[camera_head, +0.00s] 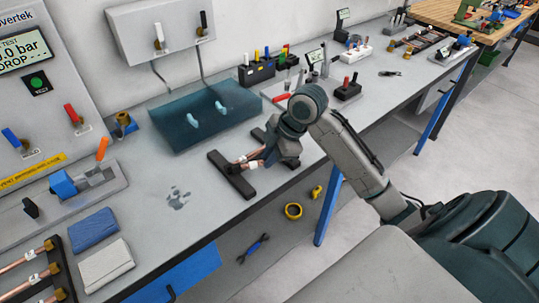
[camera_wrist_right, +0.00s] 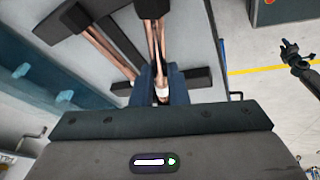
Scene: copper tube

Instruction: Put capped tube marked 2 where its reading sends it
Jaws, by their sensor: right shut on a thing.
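My right gripper (camera_head: 266,152) is over the dark two-bar stand (camera_head: 231,178) near the bench's front edge. In the right wrist view its blue fingers (camera_wrist_right: 160,85) are shut on a copper tube (camera_wrist_right: 160,45) with a white band. The held tube's number cannot be read. Another copper tube (camera_wrist_right: 108,52) lies beside it across the dark bars. The fingers and wrist hide part of both tubes.
A rack (camera_head: 72,285) with several copper tubes is at the lower left. The test panel (camera_head: 30,62) reads "bar DROP", partly cut off. A blue clear tray (camera_head: 175,140), blue cloth (camera_head: 93,229) and grey cloth (camera_head: 107,265) lie on the bench.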

